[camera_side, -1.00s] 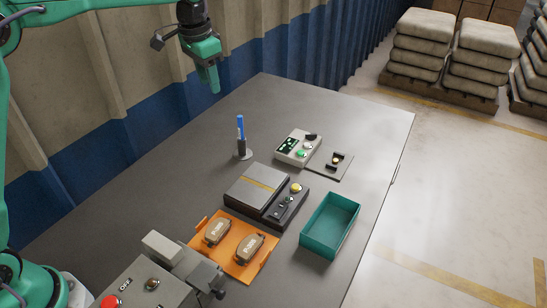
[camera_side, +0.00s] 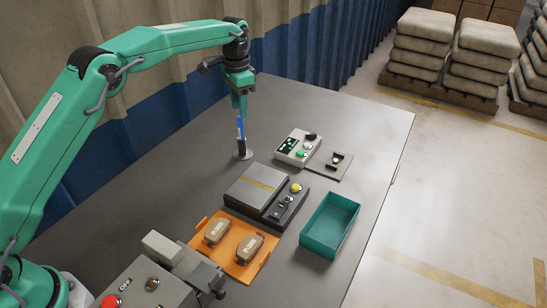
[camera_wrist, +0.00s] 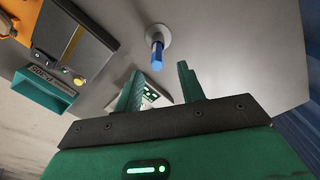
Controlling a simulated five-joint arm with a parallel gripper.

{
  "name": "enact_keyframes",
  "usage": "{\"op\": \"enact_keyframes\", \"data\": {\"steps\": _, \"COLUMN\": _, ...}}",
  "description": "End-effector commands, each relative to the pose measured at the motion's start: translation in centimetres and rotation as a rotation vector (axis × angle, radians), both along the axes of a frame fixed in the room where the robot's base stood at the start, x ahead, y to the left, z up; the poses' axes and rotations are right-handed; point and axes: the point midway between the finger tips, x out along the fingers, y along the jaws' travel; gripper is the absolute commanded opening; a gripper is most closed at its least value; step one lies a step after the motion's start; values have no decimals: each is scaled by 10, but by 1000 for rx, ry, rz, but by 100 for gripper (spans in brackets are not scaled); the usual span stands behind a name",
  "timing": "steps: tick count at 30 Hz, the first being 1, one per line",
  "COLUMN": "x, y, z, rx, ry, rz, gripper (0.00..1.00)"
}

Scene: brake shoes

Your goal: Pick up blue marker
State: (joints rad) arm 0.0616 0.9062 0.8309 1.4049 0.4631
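The blue marker (camera_side: 240,128) stands upright in a small round grey holder (camera_side: 243,154) on the table. It also shows in the wrist view (camera_wrist: 157,52), just beyond my fingertips. My gripper (camera_side: 240,108) is directly above the marker in the side view, pointing down, with the marker's top end at or behind the fingertips. In the wrist view my gripper (camera_wrist: 160,82) has its two green fingers spread apart with nothing between them. Whether the fingers overlap the marker's top cannot be told from the side view.
A grey device with buttons (camera_side: 297,147) stands right of the marker. A scale-like box (camera_side: 258,188), an orange tray (camera_side: 262,262) with two brake shoes and a teal bin (camera_side: 330,225) are nearer the front. The table left of the marker is clear.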

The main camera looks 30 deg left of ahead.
Motion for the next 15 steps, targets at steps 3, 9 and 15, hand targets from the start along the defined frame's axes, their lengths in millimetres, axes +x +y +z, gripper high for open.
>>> {"op": "enact_keyframes", "data": {"steps": 3, "x": 0, "y": 0, "z": -4, "rx": 0, "ry": 2, "rz": 0, "gripper": 39}}
{"op": "enact_keyframes", "data": {"steps": 9, "x": -1, "y": 0, "z": -20, "rx": 0, "ry": 2, "rz": 1, "gripper": 39}}
{"op": "enact_keyframes", "data": {"steps": 15, "x": 0, "y": 0, "z": -26, "rx": -1, "ry": -1, "rz": 1, "gripper": 39}}
